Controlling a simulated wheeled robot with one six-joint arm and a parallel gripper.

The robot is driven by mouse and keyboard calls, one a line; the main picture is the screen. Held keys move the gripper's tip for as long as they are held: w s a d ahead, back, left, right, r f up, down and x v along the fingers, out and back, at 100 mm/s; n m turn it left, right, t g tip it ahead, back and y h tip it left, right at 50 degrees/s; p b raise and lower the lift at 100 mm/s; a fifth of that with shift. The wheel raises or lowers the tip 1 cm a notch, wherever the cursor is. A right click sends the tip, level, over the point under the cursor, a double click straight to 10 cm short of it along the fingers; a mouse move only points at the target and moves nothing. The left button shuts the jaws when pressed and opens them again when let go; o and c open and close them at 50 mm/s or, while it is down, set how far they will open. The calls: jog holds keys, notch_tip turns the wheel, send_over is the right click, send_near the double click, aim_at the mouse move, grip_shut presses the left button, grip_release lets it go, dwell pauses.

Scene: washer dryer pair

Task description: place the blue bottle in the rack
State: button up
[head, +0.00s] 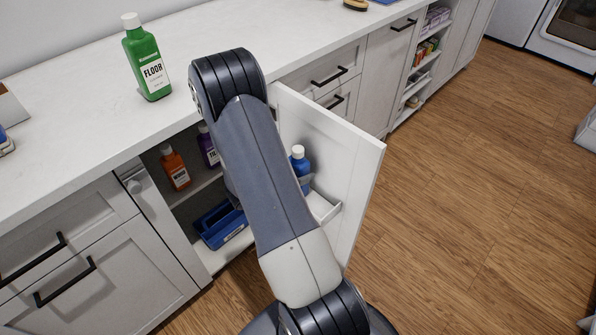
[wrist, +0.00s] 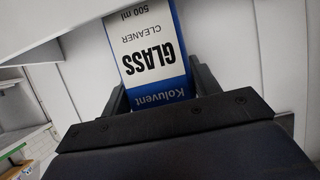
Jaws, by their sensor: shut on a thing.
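The blue bottle (head: 301,176) has a white cap and stands about upright in front of the open cabinet door's inner face. In the wrist view its white and blue glass cleaner label (wrist: 155,55) fills the space between the jaws. My gripper (wrist: 160,88) is shut on the bottle; my arm hides it in the head view. The white rack (head: 326,208) is on the inside of the door, low down. The bottle appears above or at the rack; my arm hides its base, so I cannot tell whether they touch.
The open door (head: 345,150) stands out to the right of the cabinet. Inside are an orange bottle (head: 175,169), a purple bottle (head: 207,148) and a blue caddy (head: 222,226). A green floor bottle (head: 147,65) stands on the counter (head: 70,90).

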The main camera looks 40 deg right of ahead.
jog(key=shift+f, duration=0.2)
jog(key=o, duration=1.4)
jog(key=shift+c, duration=0.2)
jog(key=shift+r, duration=0.1)
jog(key=shift+r, duration=0.15)
jog(key=p+v, duration=0.1)
jog(key=v, duration=1.1)
jog(key=shift+p, duration=0.3)
